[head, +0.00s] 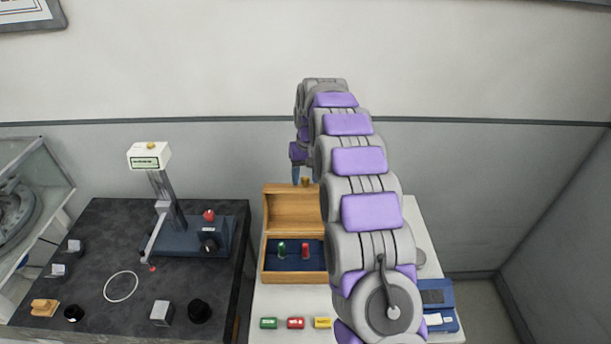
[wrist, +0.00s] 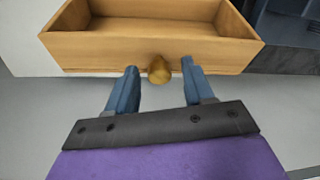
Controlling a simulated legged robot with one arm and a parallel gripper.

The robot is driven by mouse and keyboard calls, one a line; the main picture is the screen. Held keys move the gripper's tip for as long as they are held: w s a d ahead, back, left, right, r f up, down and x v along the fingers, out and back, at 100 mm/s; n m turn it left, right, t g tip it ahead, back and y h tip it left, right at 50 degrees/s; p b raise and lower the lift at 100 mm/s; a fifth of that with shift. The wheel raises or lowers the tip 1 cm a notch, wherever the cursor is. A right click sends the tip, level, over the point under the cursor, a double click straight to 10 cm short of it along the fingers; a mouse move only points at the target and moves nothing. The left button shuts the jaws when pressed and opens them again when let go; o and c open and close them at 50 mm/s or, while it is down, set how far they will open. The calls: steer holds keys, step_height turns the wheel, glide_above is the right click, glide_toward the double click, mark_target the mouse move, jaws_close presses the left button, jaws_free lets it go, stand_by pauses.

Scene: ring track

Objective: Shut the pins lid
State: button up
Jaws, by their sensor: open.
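The wooden pins box (head: 267,262) stands on a white table with its lid (head: 290,208) raised at the back. A green pin (head: 282,249) and a red pin (head: 306,250) stand on its dark blue lining. A brass-coloured knob (head: 306,182) sits at the lid's upper edge. In the wrist view the hollow wooden lid (wrist: 150,52) fills the top and the knob (wrist: 160,71) points toward me. My gripper (wrist: 159,67) is open, its blue fingers on either side of the knob with gaps showing. In the head view my gripper (head: 296,174) is partly hidden by my arm.
A blue device (head: 440,305) is at right. The dark table (head: 105,235) at left holds a measuring stand (head: 185,235) and small parts. My arm hides the box's right side.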

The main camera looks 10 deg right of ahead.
jaws_close()
stand_by(0.3)
stand_by(0.3)
